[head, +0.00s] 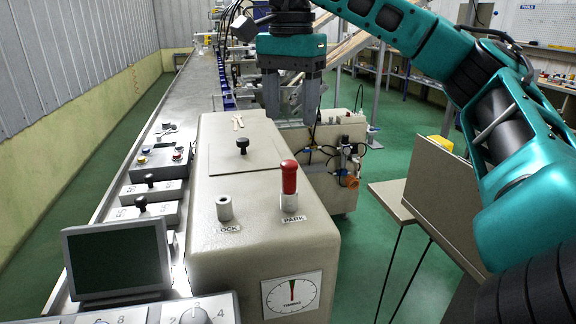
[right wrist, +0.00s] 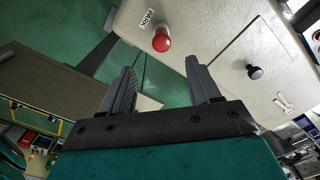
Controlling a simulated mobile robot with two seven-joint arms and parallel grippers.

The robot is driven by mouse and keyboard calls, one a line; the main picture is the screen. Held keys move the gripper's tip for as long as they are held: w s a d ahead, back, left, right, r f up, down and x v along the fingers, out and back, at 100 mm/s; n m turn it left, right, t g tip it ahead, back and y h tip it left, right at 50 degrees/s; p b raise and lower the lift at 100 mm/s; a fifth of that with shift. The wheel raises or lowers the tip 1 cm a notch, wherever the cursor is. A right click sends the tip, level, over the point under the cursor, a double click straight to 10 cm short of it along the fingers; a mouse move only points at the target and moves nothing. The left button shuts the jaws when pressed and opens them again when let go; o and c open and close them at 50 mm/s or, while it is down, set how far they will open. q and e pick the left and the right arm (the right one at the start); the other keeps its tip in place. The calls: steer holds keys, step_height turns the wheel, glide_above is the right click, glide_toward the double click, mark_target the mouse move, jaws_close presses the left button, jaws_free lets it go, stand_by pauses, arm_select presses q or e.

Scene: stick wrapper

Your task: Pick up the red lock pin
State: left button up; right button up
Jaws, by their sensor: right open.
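The red lock pin (head: 289,178) stands upright in the holder labelled PARK on top of the beige machine housing (head: 225,260). In the right wrist view the red lock pin (right wrist: 161,40) shows from above, beyond the fingers. To its left in the head view is an empty-looking metal socket labelled LOCK (head: 224,207). My right gripper (head: 291,118) points down behind the pin, above the far side of the housing. Its fingers are apart with nothing between them, and in the right wrist view the right gripper (right wrist: 165,82) is also open. My left gripper is not in view.
A black knob (head: 243,145) stands on the housing's lid behind the pin. A monitor (head: 118,260) and a dial panel (head: 190,312) are at front left. A brown panel on a small table (head: 395,200) stands to the right. Green floor lies between.

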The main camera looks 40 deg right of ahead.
mark_target(289, 162)
steer(key=shift+w+d+f, duration=0.15)
steer(key=shift+f, duration=0.1)
step_height(289, 162, down, 2)
steer(key=shift+f, duration=0.15)
step_height(289, 162, down, 5)
steer(key=b, duration=0.3)
steer(key=shift+b, duration=0.35)
step_height(289, 162, down, 5)
steer(key=shift+b, duration=0.3)
steer(key=shift+c, duration=0.3)
steer(key=c, duration=1.1)
